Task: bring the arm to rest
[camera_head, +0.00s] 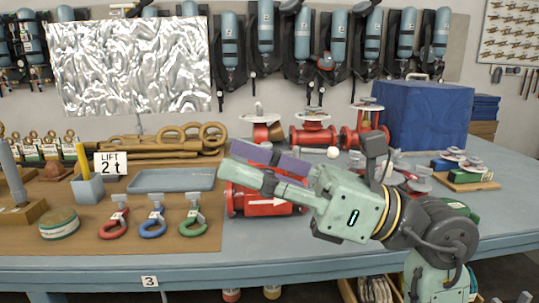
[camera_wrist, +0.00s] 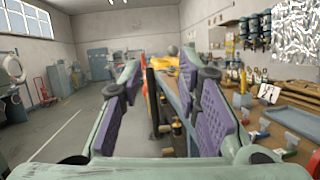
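My arm is pale green and reaches in from the right in the head view, above the blue bench (camera_head: 325,245). My gripper (camera_head: 255,170) points left in the head view, over a red valve body (camera_head: 250,200) that it partly hides. In the wrist view my gripper (camera_wrist: 168,92) has its two purple-padded fingers spread wide apart. Nothing is between the pads; the room and the bench's far end show through the gap. The gripper looks open and empty.
Red, blue and green shackles (camera_head: 153,224) lie on a brown mat beside a grey tray (camera_head: 172,180). Red valves (camera_head: 313,133) and a blue covered box (camera_head: 424,115) stand behind my arm.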

